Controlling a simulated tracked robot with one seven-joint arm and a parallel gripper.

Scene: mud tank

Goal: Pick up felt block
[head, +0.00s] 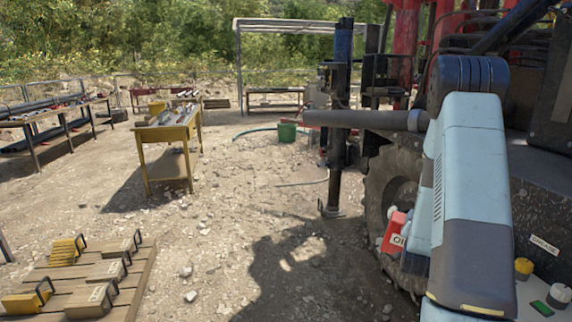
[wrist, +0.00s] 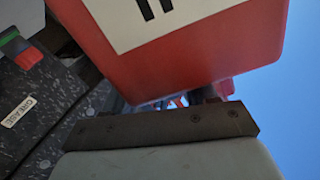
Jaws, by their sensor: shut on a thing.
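A red container (head: 393,232) with a white label starting "OI" shows tilted beside the big wheel, at the left edge of my arm in the head view. In the wrist view a red container (wrist: 200,60) with a white label fills the top, very close to my gripper (wrist: 160,125). The dark bar and grey body of my gripper lie just below it. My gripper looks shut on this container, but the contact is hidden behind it. I cannot pick out a felt block for sure. My gripper is hidden by my arm in the head view.
A small green thing (head: 542,308) lies near a yellow-capped jar (head: 523,268) and a dark-capped jar (head: 559,295) at lower right. A pallet (head: 125,285) with several yellow and tan blocks is at lower left. A yellow table (head: 170,130) stands beyond. The middle ground is open.

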